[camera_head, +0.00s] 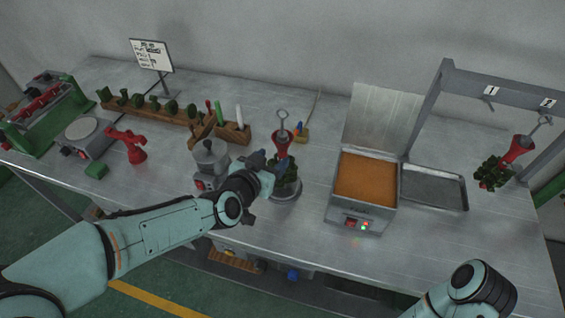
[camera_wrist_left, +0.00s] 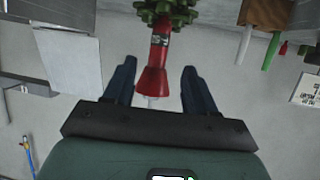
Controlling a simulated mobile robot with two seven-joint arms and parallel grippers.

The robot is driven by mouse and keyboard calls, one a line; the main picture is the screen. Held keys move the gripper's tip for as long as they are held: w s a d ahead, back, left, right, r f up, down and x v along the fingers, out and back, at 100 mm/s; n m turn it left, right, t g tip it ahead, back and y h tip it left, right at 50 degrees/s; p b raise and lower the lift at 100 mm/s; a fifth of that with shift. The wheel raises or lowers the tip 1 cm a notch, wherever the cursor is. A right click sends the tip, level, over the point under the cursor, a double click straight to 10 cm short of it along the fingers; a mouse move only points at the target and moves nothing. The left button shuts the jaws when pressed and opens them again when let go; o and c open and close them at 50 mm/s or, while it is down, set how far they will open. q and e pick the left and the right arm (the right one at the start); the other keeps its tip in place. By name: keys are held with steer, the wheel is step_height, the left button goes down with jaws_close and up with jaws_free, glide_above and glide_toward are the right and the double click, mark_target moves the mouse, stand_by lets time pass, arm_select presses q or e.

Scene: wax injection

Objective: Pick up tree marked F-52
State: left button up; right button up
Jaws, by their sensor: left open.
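A wax tree (camera_head: 281,145) with a red cone, a metal hook on top and dark green pieces below stands upright on a round grey base (camera_head: 286,194). My left gripper (camera_head: 277,163) is at this tree, its jaws open. In the left wrist view the red cone (camera_wrist_left: 154,80) lies between the two spread fingers of my left gripper (camera_wrist_left: 157,88), with a gap on each side. A small label (camera_wrist_left: 159,40) on the red stem is too small to read. A second similar tree (camera_head: 517,149) hangs from the rack at the right. My right gripper is not in view.
An orange-filled box (camera_head: 392,222) with a raised lid stands right of the tree, beside an empty metal tray (camera_head: 437,205). A grey pot (camera_head: 210,160) stands close left of my gripper. The grey rack (camera_head: 440,85) is numbered 1 and 2. The table front is mostly clear.

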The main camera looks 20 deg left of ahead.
mark_target(280, 153)
arm_select(q)
steer(key=x, duration=0.3)
steer(key=shift+w+d, duration=0.1)
steer(key=shift+p+x, duration=0.7)
steer(key=shift+x, duration=1.95)
jaws_close()
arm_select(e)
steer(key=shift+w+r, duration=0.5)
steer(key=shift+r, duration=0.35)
